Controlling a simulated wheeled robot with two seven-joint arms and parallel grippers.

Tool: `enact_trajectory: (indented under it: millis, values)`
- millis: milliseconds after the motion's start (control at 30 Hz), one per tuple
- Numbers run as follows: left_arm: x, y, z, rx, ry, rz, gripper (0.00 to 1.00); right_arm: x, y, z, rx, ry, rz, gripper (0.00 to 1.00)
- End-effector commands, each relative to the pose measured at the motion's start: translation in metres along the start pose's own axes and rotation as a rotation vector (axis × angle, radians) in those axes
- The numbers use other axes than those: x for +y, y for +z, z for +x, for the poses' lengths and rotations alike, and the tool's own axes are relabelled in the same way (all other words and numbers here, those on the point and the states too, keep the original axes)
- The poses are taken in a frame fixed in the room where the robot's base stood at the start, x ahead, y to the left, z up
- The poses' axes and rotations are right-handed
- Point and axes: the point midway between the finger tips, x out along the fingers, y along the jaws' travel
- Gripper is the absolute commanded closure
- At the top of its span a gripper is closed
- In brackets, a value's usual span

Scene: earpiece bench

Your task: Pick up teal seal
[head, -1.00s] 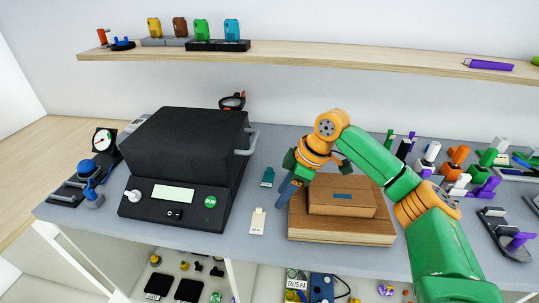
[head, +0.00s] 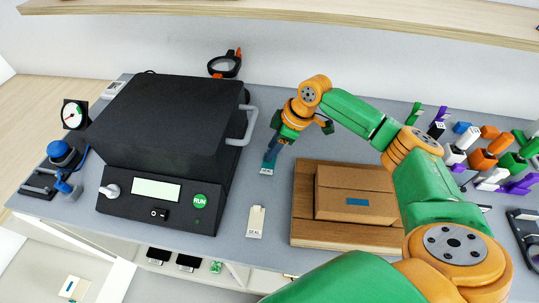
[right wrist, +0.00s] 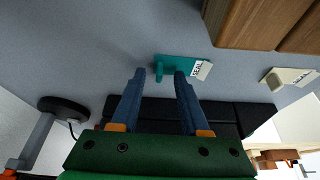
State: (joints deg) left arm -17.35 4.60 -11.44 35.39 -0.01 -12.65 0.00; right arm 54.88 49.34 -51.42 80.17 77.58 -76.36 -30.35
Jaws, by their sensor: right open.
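The teal seal (head: 266,170) lies flat on the grey bench, between the black oven-like machine and the wooden board. In the right wrist view the teal seal (right wrist: 184,64) shows a small upright post and a white end labelled SEAL. My right gripper (head: 271,156) points down at it and hides part of it in the head view. In the right wrist view the blue fingers of the right gripper (right wrist: 160,74) are apart and empty, with the seal's post in line with the gap. I cannot tell whether the tips reach around the post. My left gripper is not in view.
A cream seal (head: 255,222) lies nearer the front edge. The black machine (head: 165,125) with its side handle (head: 246,127) stands close on the left. A cardboard box (head: 356,195) sits on a wooden board (head: 303,225) on the right. Coloured parts stand at far right.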

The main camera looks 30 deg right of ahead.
Motion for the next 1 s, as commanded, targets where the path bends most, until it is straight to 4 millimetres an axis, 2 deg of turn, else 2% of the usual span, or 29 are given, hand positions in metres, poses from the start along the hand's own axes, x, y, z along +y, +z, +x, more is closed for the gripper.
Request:
enact_trajectory:
  millis: [167,333,800,933,1000]
  values:
    - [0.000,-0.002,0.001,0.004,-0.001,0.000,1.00,0.000,0.000,0.001,0.000,0.001,0.000,0.55]
    - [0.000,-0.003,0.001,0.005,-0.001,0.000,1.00,0.000,0.000,0.000,0.000,0.001,0.000,1.00]
    - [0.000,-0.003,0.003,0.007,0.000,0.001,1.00,0.001,-0.001,-0.002,0.002,0.001,-0.001,1.00]
    - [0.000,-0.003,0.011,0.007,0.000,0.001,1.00,0.001,-0.007,-0.015,0.005,0.003,-0.002,1.00]
    - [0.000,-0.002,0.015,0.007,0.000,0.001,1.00,-0.001,-0.012,-0.031,0.005,0.004,-0.004,1.00]
